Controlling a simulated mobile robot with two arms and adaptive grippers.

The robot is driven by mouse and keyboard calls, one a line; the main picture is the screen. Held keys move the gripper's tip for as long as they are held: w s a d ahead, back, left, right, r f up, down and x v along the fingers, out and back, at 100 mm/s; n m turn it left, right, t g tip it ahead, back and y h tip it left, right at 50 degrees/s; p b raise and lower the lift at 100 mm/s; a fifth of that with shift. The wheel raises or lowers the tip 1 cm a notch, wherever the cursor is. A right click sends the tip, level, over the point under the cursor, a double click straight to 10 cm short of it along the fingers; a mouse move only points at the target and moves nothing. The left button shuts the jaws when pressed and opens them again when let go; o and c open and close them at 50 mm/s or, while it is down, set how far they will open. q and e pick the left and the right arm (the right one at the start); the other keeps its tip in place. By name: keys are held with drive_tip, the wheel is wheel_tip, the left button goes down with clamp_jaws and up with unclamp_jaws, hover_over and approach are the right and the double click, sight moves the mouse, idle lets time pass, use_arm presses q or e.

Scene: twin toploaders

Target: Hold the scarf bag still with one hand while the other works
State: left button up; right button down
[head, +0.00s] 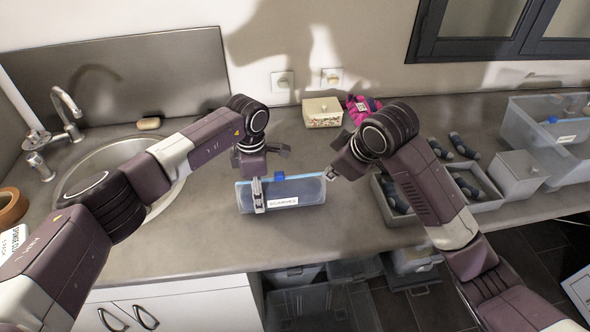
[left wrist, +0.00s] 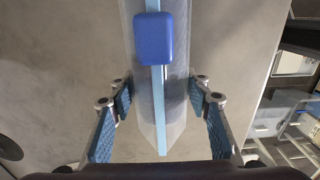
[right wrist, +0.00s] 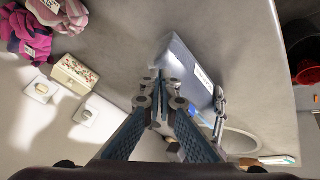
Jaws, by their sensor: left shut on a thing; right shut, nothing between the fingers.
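The scarf bag (head: 300,193), a clear bluish pouch with a light blue zip edge and a "SCARVES" label, stands on the counter in the head view. Its blue zip slider (left wrist: 153,39) shows large in the left wrist view. My left gripper (head: 258,188) is shut on the bag near its left end, one finger on each side. My right gripper (head: 332,174) is shut and empty at the bag's right end, just above the zip edge. The right wrist view shows its fingertips (right wrist: 160,82) together beside the bag (right wrist: 188,75); touching cannot be told.
A sink (head: 120,172) with a tap lies left. A patterned box (head: 322,113) and pink knitwear (head: 358,108) stand behind. A grey tray (head: 390,212) with rolled dark socks, a grey box (head: 517,174) and a clear bin (head: 560,165) are right. Counter in front is clear.

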sight(277, 176)
wheel_tip(277, 176, up, 6)
drive_tip(key=m+g+y, duration=0.2)
drive_tip(key=m+y, duration=0.2)
drive_tip(key=m, duration=0.4)
drive_tip(key=x, duration=0.9)
drive_tip(key=shift+w+d+f, duration=0.2)
drive_tip(key=shift+f, duration=0.25)
drive_tip(key=shift+a, duration=1.25)
drive_tip(key=shift+s+a, duration=0.2)
drive_tip(key=shift+a, duration=0.6)
drive_tip(key=a, duration=0.4)
drive_tip(key=shift+s+a, duration=0.3)
drive_tip(key=shift+d, duration=0.1)
